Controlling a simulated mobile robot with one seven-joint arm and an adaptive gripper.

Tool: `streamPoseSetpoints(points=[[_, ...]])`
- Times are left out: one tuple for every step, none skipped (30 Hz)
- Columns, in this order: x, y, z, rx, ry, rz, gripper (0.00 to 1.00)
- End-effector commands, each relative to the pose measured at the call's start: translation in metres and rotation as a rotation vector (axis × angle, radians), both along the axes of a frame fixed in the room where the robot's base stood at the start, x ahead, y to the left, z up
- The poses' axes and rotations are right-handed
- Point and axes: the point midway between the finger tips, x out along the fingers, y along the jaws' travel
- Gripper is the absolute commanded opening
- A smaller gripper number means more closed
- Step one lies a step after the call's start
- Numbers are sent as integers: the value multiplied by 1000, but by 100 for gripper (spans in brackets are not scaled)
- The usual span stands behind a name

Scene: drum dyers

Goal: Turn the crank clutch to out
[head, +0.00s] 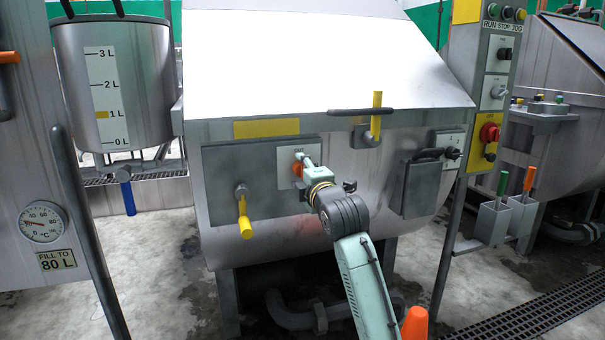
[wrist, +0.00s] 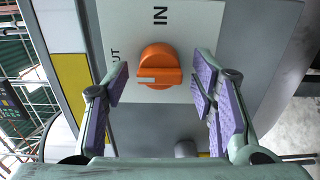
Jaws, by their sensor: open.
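The crank clutch is an orange rotary knob (wrist: 160,72) on a white plate (wrist: 190,25). A white mark on the knob points to the left in the wrist view. The plate reads IN above the knob and part of OUT at its upper left.
A yellow-handled crank (head: 244,218) hangs left of the plate. A yellow lever (head: 376,115) stands above right, and a grey box (head: 421,188) sticks out at the right. A control post (head: 492,80) stands further right.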

Motion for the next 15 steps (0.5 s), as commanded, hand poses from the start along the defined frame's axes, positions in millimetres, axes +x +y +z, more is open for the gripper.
streamPoseSetpoints(points=[[0, 0, 0, 0, 0, 0, 52], [0, 0, 0, 0, 0, 0, 52], [0, 0, 0, 0, 0, 0, 52], [0, 0, 0, 0, 0, 0, 52], [0, 0, 0, 0, -1, 0, 52], [0, 0, 0, 0, -1, 0, 52], [-1, -1, 0, 0, -1, 0, 52], [-3, -1, 1, 0, -1, 0, 52], [-6, -2, 1, 1, -2, 0, 52], [-9, -3, 1, 1, -3, 0, 52], [-12, -5, 1, 1, -3, -1, 52], [-19, -7, 1, 1, -2, -1, 52], [-24, -9, 0, 1, -3, -2, 52], [-30, -11, 0, 2, -3, -2, 52], [-38, -14, 1, 1, -3, -2, 52]])
